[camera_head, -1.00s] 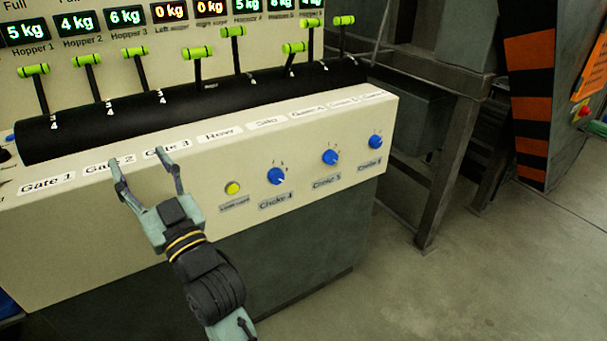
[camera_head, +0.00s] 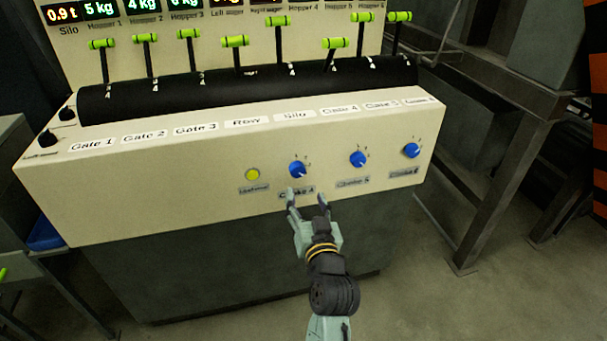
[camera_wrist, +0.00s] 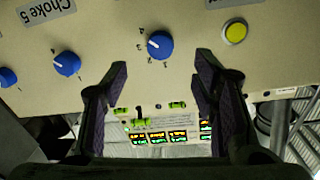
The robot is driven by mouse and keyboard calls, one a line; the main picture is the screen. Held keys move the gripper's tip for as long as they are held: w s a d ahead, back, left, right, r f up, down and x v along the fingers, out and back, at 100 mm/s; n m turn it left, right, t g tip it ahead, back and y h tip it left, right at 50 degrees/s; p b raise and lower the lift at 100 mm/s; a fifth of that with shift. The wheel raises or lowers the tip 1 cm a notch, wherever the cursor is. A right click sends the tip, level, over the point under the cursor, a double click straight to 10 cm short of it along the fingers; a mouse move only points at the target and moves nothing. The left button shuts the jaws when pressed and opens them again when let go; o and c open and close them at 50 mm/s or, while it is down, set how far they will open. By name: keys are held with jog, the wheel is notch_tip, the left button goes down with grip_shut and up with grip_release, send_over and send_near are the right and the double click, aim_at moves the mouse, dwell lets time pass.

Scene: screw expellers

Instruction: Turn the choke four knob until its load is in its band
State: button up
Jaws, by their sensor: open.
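The choke four knob (camera_head: 297,169) is a blue round knob on the cream front panel, right of the yellow button, with small number marks around it. Its label (camera_head: 297,191) sits under it, partly covered by a finger of my gripper. My gripper (camera_head: 307,196) is open and empty, just below the knob in the head view. In the wrist view, which looks upside down, the fingers (camera_wrist: 160,85) are spread and the nearest blue knob (camera_wrist: 159,44) shows beyond them, apart from both fingers. The load displays (camera_head: 100,8) at the top are partly cut off.
The choke five knob (camera_head: 357,159) and choke six knob (camera_head: 411,150) are to the right. The yellow button (camera_head: 252,174) is to the left. Several green-handled levers (camera_head: 235,41) stand above the panel. A metal frame (camera_head: 500,180) stands at right.

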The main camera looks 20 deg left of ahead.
aim_at(298, 174)
jog(key=p+x, duration=0.3)
jog(key=x, duration=0.5)
jog(key=shift+w+a+r, duration=0.15)
jog(key=shift+w+a, duration=0.05)
jog(key=shift+w, duration=0.05)
jog(key=shift+w+a, duration=0.15)
jog(key=shift+w, duration=0.2)
jog(key=c, duration=1.2)
jog(key=shift+o, duration=0.2)
